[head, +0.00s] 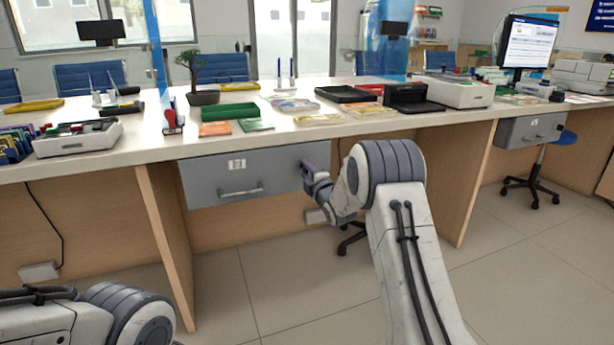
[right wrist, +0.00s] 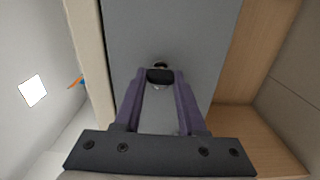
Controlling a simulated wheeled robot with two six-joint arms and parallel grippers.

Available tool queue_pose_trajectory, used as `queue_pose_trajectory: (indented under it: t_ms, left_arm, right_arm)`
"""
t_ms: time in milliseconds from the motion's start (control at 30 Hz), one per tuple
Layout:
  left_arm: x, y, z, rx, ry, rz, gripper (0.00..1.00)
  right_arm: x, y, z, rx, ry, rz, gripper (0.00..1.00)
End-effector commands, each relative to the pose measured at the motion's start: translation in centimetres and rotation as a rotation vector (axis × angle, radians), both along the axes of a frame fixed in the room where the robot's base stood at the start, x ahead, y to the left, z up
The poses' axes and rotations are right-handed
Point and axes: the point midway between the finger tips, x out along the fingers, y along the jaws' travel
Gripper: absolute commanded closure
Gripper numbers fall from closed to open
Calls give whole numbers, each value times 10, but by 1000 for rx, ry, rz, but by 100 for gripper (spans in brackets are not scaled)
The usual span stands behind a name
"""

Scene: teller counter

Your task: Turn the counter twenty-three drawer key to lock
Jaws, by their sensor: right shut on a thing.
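The grey drawer (head: 225,180) under the counter is shut. It has a bar handle (head: 240,192) and a small white number plate (head: 236,164). My right gripper (head: 305,165) is at the right end of the drawer front. In the right wrist view, the purple fingers (right wrist: 160,80) are shut on a small black key (right wrist: 160,76) at the grey drawer face (right wrist: 175,30). In the head view the gripper hides the key. I cannot tell the key's exact turn angle. My left gripper is out of view; only part of my left arm shows at lower left.
The counter top (head: 150,148) runs just above the drawer and carries trays, papers and a bonsai (head: 203,80). A wooden support panel (head: 167,225) stands left of the drawer. Another grey drawer (head: 530,130) is at the far right. The floor in front is clear.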

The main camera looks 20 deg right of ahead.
Motion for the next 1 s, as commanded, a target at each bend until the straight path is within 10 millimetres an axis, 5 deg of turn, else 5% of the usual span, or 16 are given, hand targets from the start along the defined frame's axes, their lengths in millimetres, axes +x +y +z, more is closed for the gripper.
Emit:
queue_pose_trajectory:
  t_ms: [633,667,733,1000]
  left_arm:
    - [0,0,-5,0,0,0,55]
    - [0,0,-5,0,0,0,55]
    - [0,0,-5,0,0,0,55]
    - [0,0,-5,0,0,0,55]
  right_arm:
    - [0,2,-1,-54,-1,3,100]
    - [0,2,-1,-54,-1,3,56]
    - [0,1,-1,-53,-1,3,30]
    - [0,0,-1,-51,-1,1,30]
